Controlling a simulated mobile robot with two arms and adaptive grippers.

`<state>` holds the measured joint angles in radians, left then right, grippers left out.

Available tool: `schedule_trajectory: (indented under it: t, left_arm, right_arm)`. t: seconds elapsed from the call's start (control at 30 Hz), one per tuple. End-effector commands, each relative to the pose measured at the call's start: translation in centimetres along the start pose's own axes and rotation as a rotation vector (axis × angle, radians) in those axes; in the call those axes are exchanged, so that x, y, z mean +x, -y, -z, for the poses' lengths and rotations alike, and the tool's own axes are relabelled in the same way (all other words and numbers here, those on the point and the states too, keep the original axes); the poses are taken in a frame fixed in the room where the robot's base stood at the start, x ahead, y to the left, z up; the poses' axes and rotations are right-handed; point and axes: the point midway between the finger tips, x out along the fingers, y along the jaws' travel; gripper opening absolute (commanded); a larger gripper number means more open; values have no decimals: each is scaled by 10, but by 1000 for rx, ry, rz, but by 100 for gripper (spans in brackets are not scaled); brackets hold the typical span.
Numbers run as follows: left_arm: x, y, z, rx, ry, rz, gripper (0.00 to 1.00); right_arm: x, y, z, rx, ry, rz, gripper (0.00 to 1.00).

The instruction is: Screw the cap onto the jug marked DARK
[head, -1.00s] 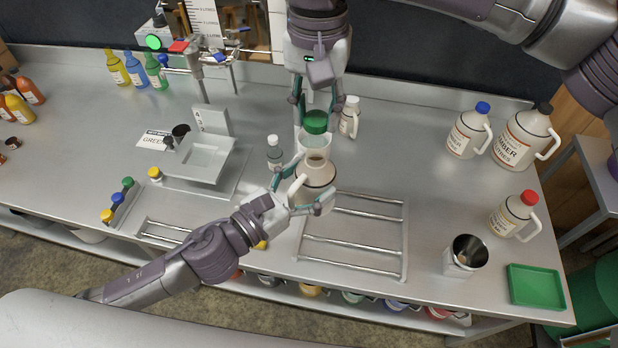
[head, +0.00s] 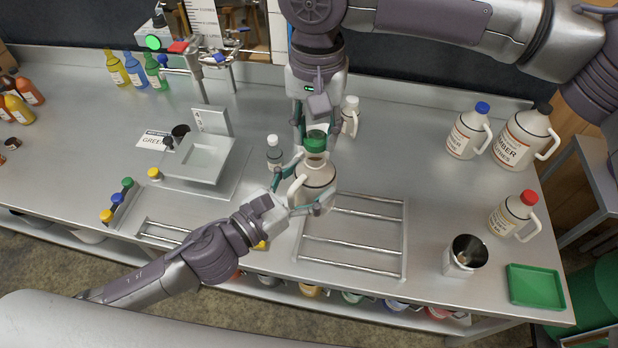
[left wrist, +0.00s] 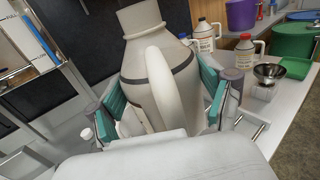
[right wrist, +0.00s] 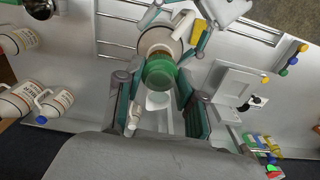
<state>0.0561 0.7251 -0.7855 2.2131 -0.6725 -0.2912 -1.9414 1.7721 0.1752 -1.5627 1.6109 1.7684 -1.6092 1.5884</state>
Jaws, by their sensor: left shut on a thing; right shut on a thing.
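A cream jug (head: 315,178) with a dark band stands upright at the middle of the bench; no DARK label is readable. My left gripper (head: 303,203) is shut around its body, and the jug's handle and neck show in the left wrist view (left wrist: 150,70). My right gripper (head: 313,130) points down and is shut on a green cap (head: 315,142). The cap is right over the jug's neck and also shows in the right wrist view (right wrist: 158,72).
A rail rack (head: 355,225) lies to the right. A scale (head: 200,155) is left.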

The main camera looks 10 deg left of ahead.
Motion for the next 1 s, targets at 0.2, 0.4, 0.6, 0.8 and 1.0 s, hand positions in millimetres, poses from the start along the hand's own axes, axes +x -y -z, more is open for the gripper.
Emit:
schedule_trajectory:
  t: [0.2,0.4,0.6,0.8,1.0]
  left_arm:
    - [0,0,-2,1,5,1,12]
    - [0,0,-2,1,5,1,12]
    - [0,0,-2,1,5,1,12]
    - [0,0,-2,1,5,1,12]
    - [0,0,-2,1,5,1,12]
  right_arm:
    - [-2,0,-1,0,-1,-2,28]
    - [-2,0,-1,0,-1,-2,28]
    - [1,0,-1,0,0,-2,28]
    - [12,0,-1,0,0,-3,28]
    - [17,0,-1,1,-1,-2,28]
